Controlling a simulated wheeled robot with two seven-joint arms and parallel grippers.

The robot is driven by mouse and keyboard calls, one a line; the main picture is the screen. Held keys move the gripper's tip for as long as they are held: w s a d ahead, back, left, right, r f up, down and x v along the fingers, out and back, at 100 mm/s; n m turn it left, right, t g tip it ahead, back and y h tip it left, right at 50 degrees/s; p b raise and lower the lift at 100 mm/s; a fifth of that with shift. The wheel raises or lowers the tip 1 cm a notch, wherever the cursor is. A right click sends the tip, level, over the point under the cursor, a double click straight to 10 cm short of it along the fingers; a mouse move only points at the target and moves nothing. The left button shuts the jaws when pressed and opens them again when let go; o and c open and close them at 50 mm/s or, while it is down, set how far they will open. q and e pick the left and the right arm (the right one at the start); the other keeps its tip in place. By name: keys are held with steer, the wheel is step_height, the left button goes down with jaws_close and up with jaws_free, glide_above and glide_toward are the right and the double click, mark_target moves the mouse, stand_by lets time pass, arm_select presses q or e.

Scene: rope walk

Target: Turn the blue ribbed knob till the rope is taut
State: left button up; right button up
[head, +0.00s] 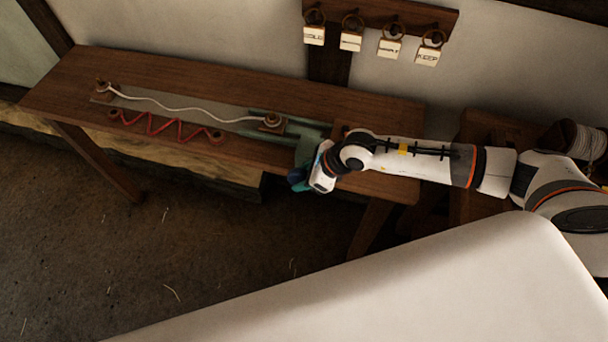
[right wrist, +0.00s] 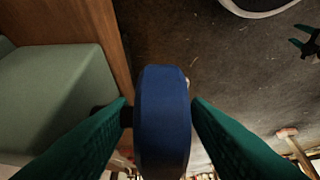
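The blue ribbed knob (right wrist: 162,115) stands on a short dark shaft at the side of a grey-green block (right wrist: 55,95). My right gripper (right wrist: 160,112) has one green finger on each side of the knob, with narrow gaps, so it looks open around it. In the head view my right gripper (head: 299,179) is at the table's front edge and mostly hides the knob. The white rope (head: 185,109) runs in a slack wavy line between a left post (head: 101,87) and a right post (head: 271,121). What seems to be my left gripper (right wrist: 304,42) shows far off, fingers apart.
A red zigzag cord (head: 165,124) lies along the front of the wooden table (head: 190,72). Several tags hang on a wall rack (head: 385,12). A rope spool (head: 586,140) stands at the right. The floor in front of the table is open.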

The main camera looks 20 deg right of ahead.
steer(key=b+v, duration=0.2)
steer(key=v, duration=1)
steer(key=shift+b, duration=0.4)
steer(key=shift+a, duration=0.1)
